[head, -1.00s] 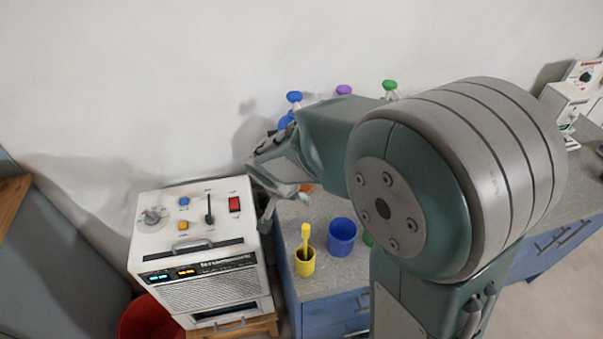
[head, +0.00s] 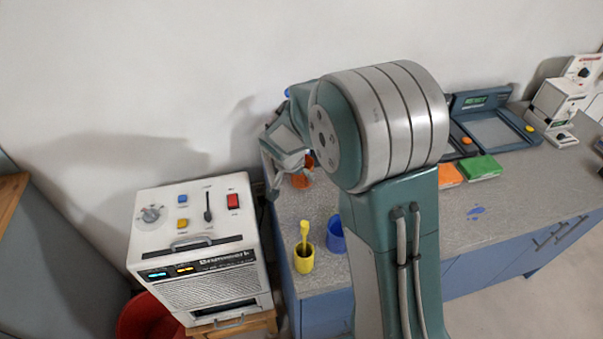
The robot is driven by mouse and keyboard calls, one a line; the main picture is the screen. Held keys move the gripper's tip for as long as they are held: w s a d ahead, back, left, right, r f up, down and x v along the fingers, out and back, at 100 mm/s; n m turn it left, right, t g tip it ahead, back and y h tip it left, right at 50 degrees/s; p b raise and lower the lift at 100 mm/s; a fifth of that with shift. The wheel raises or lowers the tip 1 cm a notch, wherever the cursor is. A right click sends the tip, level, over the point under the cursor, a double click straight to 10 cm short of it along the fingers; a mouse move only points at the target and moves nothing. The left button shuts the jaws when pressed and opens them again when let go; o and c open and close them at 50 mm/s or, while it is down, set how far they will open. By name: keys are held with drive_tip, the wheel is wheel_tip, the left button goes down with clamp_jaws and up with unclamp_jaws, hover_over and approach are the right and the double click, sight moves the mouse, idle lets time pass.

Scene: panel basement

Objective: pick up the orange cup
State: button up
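The orange cup (head: 302,179) stands on the grey counter near its left end, close to the wall. It is partly hidden behind my gripper. My gripper (head: 289,182) is at the cup, with one finger to its left and the other over its upper part. The fingers look spread apart. I cannot tell whether they touch the cup.
A yellow cup (head: 303,262) holding a yellow brush and a blue cup (head: 336,236) stand nearer the counter's front edge. A white panel box (head: 195,235) is left of the counter. Orange (head: 449,176) and green (head: 479,168) blocks and a scale (head: 497,128) lie right.

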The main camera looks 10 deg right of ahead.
drive_tip(key=w+d, duration=0.1)
drive_tip(key=w+d+f, duration=0.1)
drive_tip(key=shift+w+f, duration=0.1)
drive_tip(key=shift+w, duration=0.2)
drive_tip(key=c, duration=1)
drive_tip(key=shift+d+r, duration=0.1)
drive_tip(key=shift+r, duration=0.1)
